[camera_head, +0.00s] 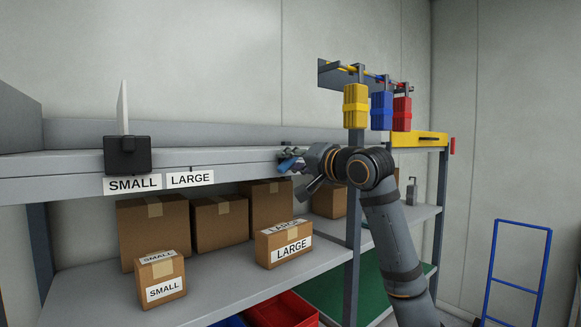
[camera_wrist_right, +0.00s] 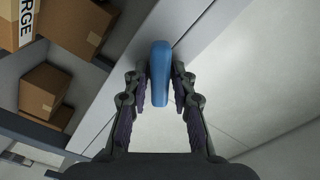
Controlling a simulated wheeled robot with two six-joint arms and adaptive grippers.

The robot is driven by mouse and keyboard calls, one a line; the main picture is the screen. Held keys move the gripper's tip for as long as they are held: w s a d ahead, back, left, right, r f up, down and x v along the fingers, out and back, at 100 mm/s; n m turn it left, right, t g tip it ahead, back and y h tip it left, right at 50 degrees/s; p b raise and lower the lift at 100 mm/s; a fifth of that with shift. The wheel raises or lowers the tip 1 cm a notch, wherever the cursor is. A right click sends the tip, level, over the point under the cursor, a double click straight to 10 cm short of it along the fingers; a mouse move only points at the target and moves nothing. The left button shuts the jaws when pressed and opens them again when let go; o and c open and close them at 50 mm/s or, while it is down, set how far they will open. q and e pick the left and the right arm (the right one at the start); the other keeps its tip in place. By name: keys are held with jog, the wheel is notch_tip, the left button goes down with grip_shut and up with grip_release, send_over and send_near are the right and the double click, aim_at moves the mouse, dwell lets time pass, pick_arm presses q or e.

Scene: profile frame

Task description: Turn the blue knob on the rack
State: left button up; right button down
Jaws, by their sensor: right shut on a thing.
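The blue knob (camera_wrist_right: 160,60) shows in the right wrist view as a long rounded bar at the front edge of the rack's upper shelf (camera_head: 60,165). My right gripper (camera_wrist_right: 160,88) has one finger on each side of the knob and is shut on it. In the head view my right gripper (camera_head: 289,160) is at the right part of the upper shelf's front edge. There the gripper mostly hides the knob, so its turn angle is hard to tell. My left gripper is not in view.
Cardboard boxes stand on the lower shelf, including a small box (camera_head: 161,279) and a large box (camera_head: 283,244). A black device (camera_head: 127,155) stands on the upper shelf. Yellow (camera_head: 356,106), blue (camera_head: 381,111) and red (camera_head: 402,114) blocks hang behind my right arm. A blue cart (camera_head: 519,270) stands right.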

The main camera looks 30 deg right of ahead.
jog(key=m+b, duration=0.1)
jog(key=m, duration=0.2)
jog(key=shift+f+m+b, duration=0.2)
jog(key=shift+m+b, duration=1.15)
jog(key=shift+m, duration=0.85)
jog(key=shift+d, duration=0.1)
jog(key=c, duration=1.3)
grip_release()
jog(key=shift+s+d, duration=0.15)
jog(key=shift+s, duration=1.85)
jog(key=shift+s+d, duration=0.15)
jog(key=shift+s, duration=1.85)
jog(key=shift+s+d, duration=0.15)
jog(key=shift+s, duration=1.85)
